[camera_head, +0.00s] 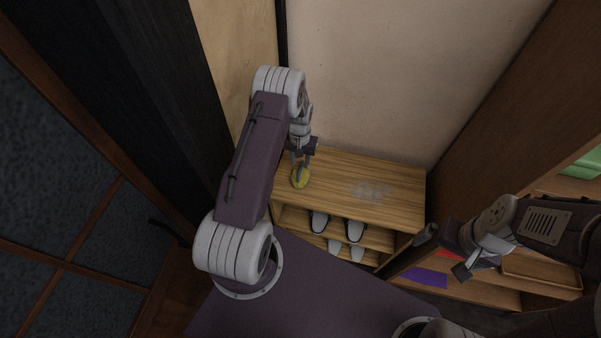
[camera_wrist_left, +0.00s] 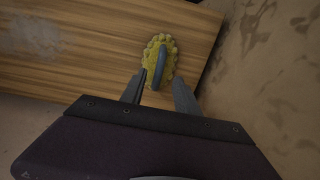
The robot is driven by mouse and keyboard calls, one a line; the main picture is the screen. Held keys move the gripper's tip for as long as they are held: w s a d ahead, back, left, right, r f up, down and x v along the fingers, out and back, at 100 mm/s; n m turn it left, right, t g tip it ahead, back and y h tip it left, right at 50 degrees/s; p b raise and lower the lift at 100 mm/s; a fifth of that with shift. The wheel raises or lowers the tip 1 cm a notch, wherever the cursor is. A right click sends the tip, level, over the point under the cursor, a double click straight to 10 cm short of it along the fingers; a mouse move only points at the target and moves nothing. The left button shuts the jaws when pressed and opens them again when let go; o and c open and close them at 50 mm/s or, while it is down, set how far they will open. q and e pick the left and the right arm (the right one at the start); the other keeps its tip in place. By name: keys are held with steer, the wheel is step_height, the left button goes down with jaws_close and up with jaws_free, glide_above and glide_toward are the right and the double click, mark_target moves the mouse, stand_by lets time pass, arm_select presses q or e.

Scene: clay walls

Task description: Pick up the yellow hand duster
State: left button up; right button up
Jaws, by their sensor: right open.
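The yellow hand duster (camera_head: 300,178) lies on top of the wooden shoe cabinet, near its left end. In the left wrist view the duster (camera_wrist_left: 152,52) has a scalloped yellow edge and a grey-blue handle (camera_wrist_left: 161,66) on top. My left gripper (camera_head: 301,158) points down over the duster. In the wrist view my left gripper (camera_wrist_left: 160,80) is open, with one finger on each side of the handle's near end and gaps visible. Whether the fingers reach down to the handle's height I cannot tell. My right gripper (camera_head: 455,260) is open and empty at the right, by the tall shelf.
The cabinet top (camera_head: 400,190) bears a pale grey dusty patch (camera_head: 370,191) right of the duster. Pairs of shoes (camera_head: 320,222) stand on the shelves below. Walls close in behind and to the left. A tall wooden shelf (camera_head: 500,130) stands at the right.

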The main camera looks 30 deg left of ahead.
mark_target(301, 167)
arm_select(q)
steer(key=f, duration=0.4)
steer(key=shift+s+d+p, duration=0.1)
steer(key=shift+d+p, duration=0.1)
steer(key=shift+p, duration=0.15)
steer(key=shift+f, duration=0.3)
steer(key=shift+r, duration=0.1)
jaws_close()
steer(key=r, duration=0.3)
steer(key=r+b, duration=0.1)
steer(key=shift+d+r, duration=0.2)
steer(key=shift+d, duration=0.15)
steer(key=s+d+r+b, duration=0.1)
steer(key=d+r, duration=0.5)
steer(key=d, duration=0.4)
steer(key=shift+s+d+r, duration=0.3)
steer(key=shift+s+d, duration=0.05)
steer(key=shift+s, duration=0.05)
